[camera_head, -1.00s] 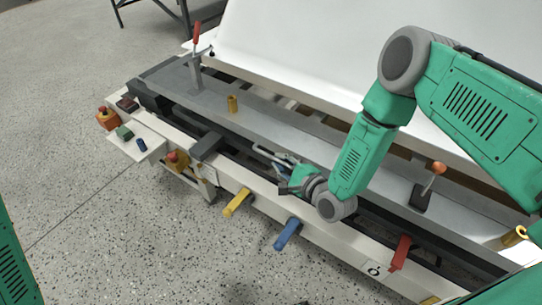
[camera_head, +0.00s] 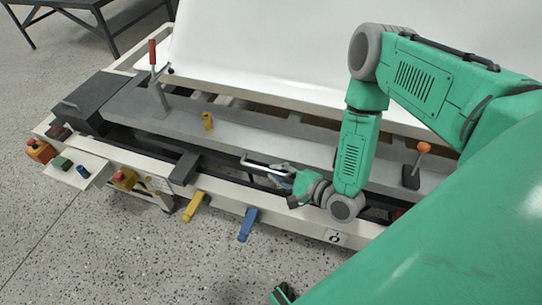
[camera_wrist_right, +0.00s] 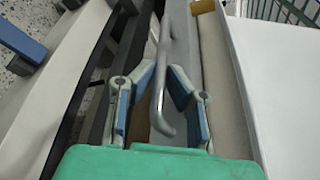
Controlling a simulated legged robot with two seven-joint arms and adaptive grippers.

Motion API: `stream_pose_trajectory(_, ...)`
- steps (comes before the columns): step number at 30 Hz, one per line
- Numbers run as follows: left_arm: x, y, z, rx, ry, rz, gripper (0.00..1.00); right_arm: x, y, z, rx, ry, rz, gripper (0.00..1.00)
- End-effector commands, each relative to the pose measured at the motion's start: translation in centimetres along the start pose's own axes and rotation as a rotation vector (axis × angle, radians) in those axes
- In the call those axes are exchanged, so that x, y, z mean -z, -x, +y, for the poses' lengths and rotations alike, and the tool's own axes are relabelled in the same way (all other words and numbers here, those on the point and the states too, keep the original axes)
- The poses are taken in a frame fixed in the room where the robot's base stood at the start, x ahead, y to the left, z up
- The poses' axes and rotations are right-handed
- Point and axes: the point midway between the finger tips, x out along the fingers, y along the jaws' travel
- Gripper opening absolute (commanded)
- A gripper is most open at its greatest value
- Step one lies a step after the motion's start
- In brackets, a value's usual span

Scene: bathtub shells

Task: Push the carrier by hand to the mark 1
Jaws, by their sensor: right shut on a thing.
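The carrier appears to be the long grey plate (camera_head: 260,140) lying along the white-framed bench. A bent silver handle (camera_head: 262,164) shows at its front side. In the right wrist view this handle (camera_wrist_right: 168,60) runs lengthwise between the blue-padded fingers. My right gripper (camera_head: 288,187) is at the handle's right part, shut on it; the exact contact is partly hidden. A small label with a dark symbol (camera_head: 335,237) is on the bench's front face, right of the blue lever; I cannot read a number.
A yellow lever (camera_head: 194,207) and a blue lever (camera_head: 248,224) stick out from the bench front. A large white shell (camera_head: 300,50) lies behind. Speckled floor in front is clear.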

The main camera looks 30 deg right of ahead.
Motion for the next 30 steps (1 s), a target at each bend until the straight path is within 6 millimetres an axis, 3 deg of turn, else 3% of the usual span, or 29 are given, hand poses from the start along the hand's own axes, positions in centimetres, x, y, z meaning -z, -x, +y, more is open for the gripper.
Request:
stream_pose_trajectory(7,0.0,-0.1,0.0,0.0,0.0,0.0,0.0,0.6,0.3,0.4,-0.013,0.003,0.015,0.0)
stream_pose_trajectory(9,0.0,-0.1,0.0,0.0,0.0,0.0,0.0,0.6,0.3,0.4,-0.012,0.003,0.014,0.31)
stream_pose_trajectory(22,-0.2,0.0,0.0,-0.001,0.0,0.002,0.0,0.1,0.9,0.2,-0.005,0.002,0.007,0.31)
stream_pose_trajectory(30,-0.2,0.1,0.0,0.0,0.0,0.002,0.0,0.4,6.2,0.2,-0.006,-0.002,0.01,0.31)
